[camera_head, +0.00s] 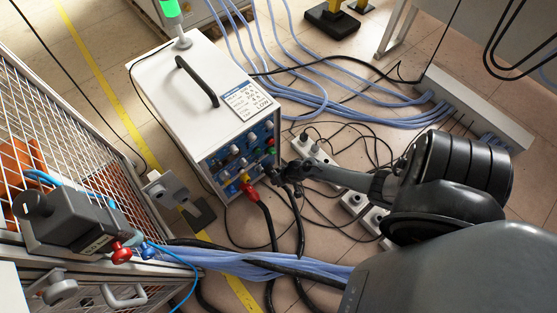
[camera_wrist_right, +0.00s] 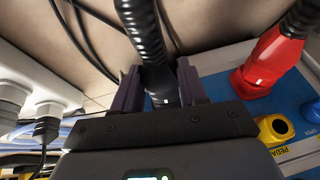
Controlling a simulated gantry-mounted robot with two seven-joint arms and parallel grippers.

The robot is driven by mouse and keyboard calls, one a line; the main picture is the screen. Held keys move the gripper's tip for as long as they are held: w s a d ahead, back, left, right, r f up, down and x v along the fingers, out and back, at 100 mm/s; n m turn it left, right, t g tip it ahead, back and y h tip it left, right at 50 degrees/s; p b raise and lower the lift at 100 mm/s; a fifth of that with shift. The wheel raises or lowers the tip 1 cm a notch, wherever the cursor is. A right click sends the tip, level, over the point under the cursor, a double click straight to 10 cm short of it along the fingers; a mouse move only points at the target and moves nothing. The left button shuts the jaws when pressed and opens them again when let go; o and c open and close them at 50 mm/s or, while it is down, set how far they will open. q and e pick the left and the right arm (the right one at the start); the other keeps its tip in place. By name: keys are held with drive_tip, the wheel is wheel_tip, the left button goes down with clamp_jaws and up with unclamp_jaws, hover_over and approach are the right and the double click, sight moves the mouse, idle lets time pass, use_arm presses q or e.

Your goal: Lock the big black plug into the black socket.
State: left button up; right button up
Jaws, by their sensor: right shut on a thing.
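The big black plug (camera_wrist_right: 162,98) sits between the two fingers of my right gripper (camera_wrist_right: 160,88), which are shut on it. Its ribbed black cable (camera_wrist_right: 142,30) runs away toward the top of the right wrist view. In the head view my right gripper (camera_head: 288,172) is at the lower right of the heater's front panel (camera_head: 228,160). The black socket cannot be made out; my gripper covers that part of the panel. I cannot tell whether the plug is in the socket. My left gripper is not in view.
A red plug (camera_wrist_right: 272,58) with a black cable is in the panel, near a yellow socket (camera_wrist_right: 275,130). The white heater (camera_head: 185,95) stands on the floor. White power strips (camera_head: 312,150) and loose cables lie close by. A mesh cage (camera_head: 60,110) stands at left.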

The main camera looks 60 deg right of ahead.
drive_tip(key=shift+d+t+y, duration=0.1)
drive_tip(key=shift+t+y, duration=0.2)
drive_tip(key=shift+y, duration=0.3)
drive_tip(key=shift+s+d+m+y+b, duration=0.1)
drive_tip(key=shift+d+m+y+b, duration=0.15)
drive_tip(key=shift+y, duration=0.45)
drive_tip(key=shift+a+t, duration=0.15)
drive_tip(key=shift+t, duration=0.15)
drive_tip(key=shift+f, duration=0.1)
drive_tip(key=shift+m+t+y, duration=0.25)
drive_tip(key=shift+t+y, duration=0.15)
drive_tip(key=shift+y, duration=0.3)
drive_tip(key=shift+d+f+t+y, duration=0.1)
drive_tip(key=shift+d+t+y, duration=0.15)
drive_tip(key=shift+y, duration=0.35)
drive_tip(key=shift+s, duration=0.1)
